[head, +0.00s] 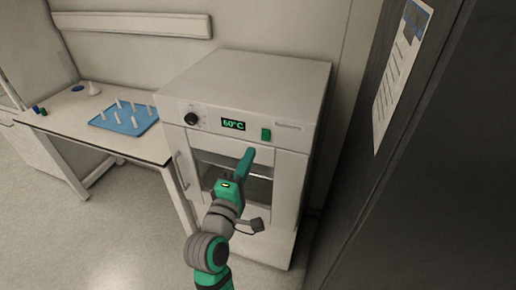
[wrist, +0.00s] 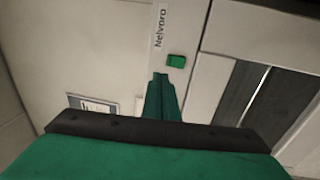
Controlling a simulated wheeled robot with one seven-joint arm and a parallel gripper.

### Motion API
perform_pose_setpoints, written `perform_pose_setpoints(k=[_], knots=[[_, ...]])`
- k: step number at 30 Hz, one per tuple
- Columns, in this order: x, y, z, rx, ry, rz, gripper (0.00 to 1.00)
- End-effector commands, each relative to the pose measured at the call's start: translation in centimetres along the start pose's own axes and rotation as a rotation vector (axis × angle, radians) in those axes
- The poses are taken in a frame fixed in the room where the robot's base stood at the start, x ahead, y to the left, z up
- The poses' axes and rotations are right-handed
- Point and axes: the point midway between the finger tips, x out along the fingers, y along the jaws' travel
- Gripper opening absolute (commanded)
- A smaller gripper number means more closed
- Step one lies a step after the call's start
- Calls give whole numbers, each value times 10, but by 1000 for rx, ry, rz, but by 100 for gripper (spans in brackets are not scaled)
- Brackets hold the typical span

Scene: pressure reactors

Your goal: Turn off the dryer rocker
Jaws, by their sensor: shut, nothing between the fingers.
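The dryer (head: 240,90) is a light grey box with a windowed door. Its front panel has a dark knob, a display reading 60°C and a green rocker (head: 266,134) at the right. In the wrist view the rocker (wrist: 176,61) sits just beyond my fingertips, beside a label strip. My gripper (head: 249,152) is green, shut and empty, in front of the panel just below and left of the rocker in the head view. It also shows in the wrist view (wrist: 160,78). A small gap seems to lie between the tips and the rocker; contact cannot be told.
A white table (head: 90,135) stands left of the dryer with a blue peg tray (head: 128,122) on it. A dark cabinet side (head: 400,150) with a posted sheet (head: 401,70) rises close on the right. The floor at the left front is clear.

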Motion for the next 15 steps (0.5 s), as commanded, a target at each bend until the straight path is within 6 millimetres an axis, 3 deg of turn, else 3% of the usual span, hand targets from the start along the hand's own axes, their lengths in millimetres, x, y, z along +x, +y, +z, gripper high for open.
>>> perform_pose_setpoints(k=[6,15], knots=[[-32,8,5,-2,-9,0,0],[-45,12,6,-2,-12,1,0]])
